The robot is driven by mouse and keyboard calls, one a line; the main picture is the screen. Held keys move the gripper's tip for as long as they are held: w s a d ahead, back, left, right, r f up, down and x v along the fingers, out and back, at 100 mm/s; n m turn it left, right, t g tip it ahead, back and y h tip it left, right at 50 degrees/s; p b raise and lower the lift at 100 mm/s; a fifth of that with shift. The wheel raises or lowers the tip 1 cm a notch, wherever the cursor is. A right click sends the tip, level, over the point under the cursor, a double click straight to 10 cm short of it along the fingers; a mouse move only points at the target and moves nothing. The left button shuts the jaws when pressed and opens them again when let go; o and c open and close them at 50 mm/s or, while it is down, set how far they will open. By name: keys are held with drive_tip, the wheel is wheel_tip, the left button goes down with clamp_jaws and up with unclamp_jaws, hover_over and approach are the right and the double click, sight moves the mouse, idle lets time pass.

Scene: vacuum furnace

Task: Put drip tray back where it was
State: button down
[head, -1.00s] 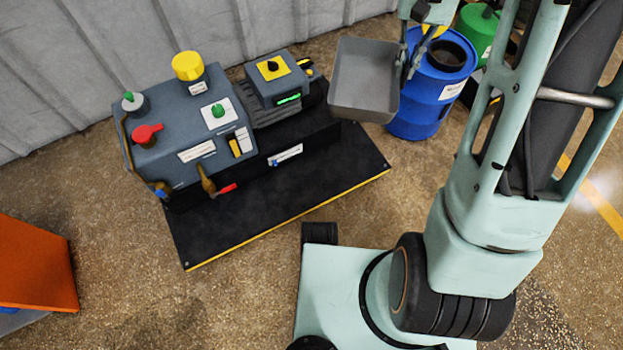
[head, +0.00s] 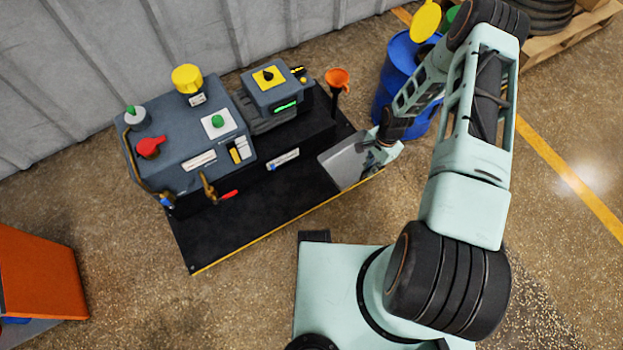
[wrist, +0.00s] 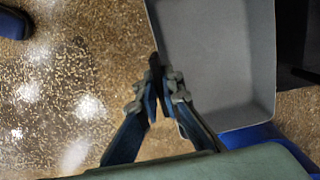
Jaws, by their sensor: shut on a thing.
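The grey drip tray (head: 343,166) shows at the right end of the black base plate (head: 240,222) of the pump unit, partly covered by my arm. My gripper (head: 378,152) is at the tray's right side in the head view. In the wrist view, my gripper's fingers (wrist: 158,78) are closed on the tray's side wall, and the inside of the tray (wrist: 218,55) looks empty. I cannot tell whether the tray touches the plate or hangs just above it.
The pump unit (head: 190,150) with valves and knobs stands left of the tray. A blue drum (head: 400,62) is behind my arm. An orange box (head: 40,270) is at far left. Floor in front is clear.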

sight(361, 180)
drive_tip(key=shift+m, duration=0.4)
drive_tip(key=f, duration=0.1)
drive_tip(key=s+a+f, duration=0.1)
drive_tip(key=a+f, duration=0.1)
drive_tip(key=shift+s+a, duration=0.1)
drive_tip(key=shift+s, duration=0.2)
drive_tip(key=a+f, duration=0.1)
drive_tip(key=a, duration=0.1)
drive_tip(key=a+f+b, duration=0.1)
drive_tip(key=a, duration=0.2)
drive_tip(key=a+f+b, duration=0.1)
drive_tip(key=a, duration=0.1)
drive_tip(key=shift+w+a+f, duration=0.35)
drive_tip(key=a+f+b, duration=0.1)
drive_tip(key=f, duration=0.2)
drive_tip(key=a+f+b, duration=0.1)
drive_tip(key=a+f, duration=0.1)
drive_tip(key=f, duration=0.1)
drive_tip(key=a+f+b, duration=0.1)
drive_tip(key=a+f, duration=0.1)
drive_tip(key=f, duration=0.1)
drive_tip(key=shift+w+a+b, duration=0.15)
drive_tip(key=shift+w+b, duration=0.1)
drive_tip(key=shift+b, duration=0.15)
drive_tip(key=shift+r, duration=0.15)
